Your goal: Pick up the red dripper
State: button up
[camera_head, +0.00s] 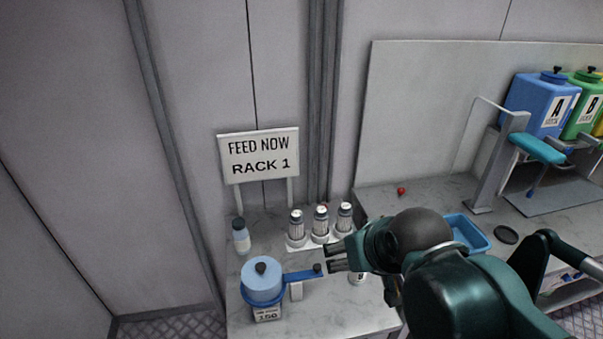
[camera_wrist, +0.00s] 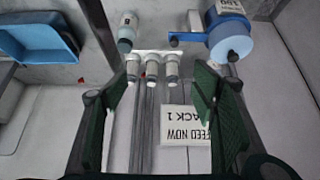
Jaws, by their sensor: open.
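A blue pot (camera_head: 262,277) with a long handle stands left of my gripper. Three capped bottles (camera_head: 321,222) stand in a row behind it. A "FEED NOW RACK 1" sign (camera_head: 259,156) stands behind. A blue tray (camera_head: 470,232) and blue tank A (camera_head: 541,100) are at right.

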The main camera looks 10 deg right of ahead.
jog(key=c, duration=0.6)
jog(key=shift+w, duration=0.15)
jog(key=w+d+f+m+g+h, duration=0.1)
jog(key=w+d+m, duration=0.15)
jog(key=w, duration=1.05)
jog(key=w+d+f+m+g+h, duration=0.1)
jog(key=w+m, duration=0.2)
jog(key=w, duration=1)
jog(key=w+d+f+m+g+h+b, duration=0.1)
jog(key=w+d+f+m+g, duration=0.1)
jog(key=w+f, duration=2)
jog(key=d+m, duration=0.1)
jog(key=m, duration=0.1)
jog(key=shift+w+f+m+h+b, duration=0.15)
jog(key=shift+w+m+h+b, duration=0.15)
jog(key=shift+m, duration=0.05)
